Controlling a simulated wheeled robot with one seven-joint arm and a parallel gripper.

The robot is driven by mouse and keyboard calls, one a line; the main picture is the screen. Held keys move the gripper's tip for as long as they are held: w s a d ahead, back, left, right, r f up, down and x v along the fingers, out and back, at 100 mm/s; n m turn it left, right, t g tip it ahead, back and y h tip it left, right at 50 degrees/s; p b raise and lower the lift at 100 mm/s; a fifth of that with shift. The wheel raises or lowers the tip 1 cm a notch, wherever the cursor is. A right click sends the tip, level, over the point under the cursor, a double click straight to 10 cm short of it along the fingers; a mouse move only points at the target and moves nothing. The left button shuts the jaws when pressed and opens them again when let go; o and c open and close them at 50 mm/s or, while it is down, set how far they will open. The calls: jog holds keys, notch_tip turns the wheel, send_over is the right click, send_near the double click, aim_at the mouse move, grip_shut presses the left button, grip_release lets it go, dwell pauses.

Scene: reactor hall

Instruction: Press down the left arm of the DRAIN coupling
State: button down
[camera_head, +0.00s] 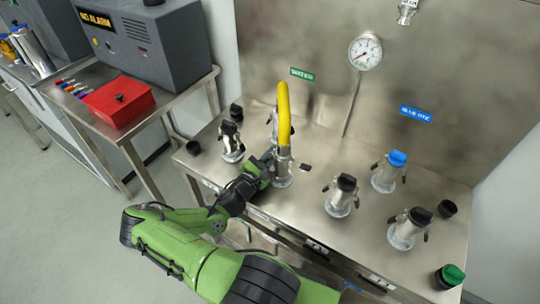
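No label that I can read says DRAIN, so I cannot tell which coupling is the DRAIN one. A silver coupling (283,175) stands upright near the front of the steel bench, with a yellow hose (284,100) looping up from its top. Its black right arm (305,167) sticks out to the side. Its left arm is hidden behind my gripper. My gripper (268,160) is at the left side of this coupling, touching or very close to it. The fingers are small and dark, and I cannot see whether they are open.
Other capped couplings stand on the bench (300,203): one at left (231,142), a black-capped one (342,195), a blue-capped one (389,172) and one at front right (408,228). A gauge (365,52) is on the back wall. A red box (118,101) sits on the left table.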

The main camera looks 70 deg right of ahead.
jog(key=c, duration=1.2)
grip_release()
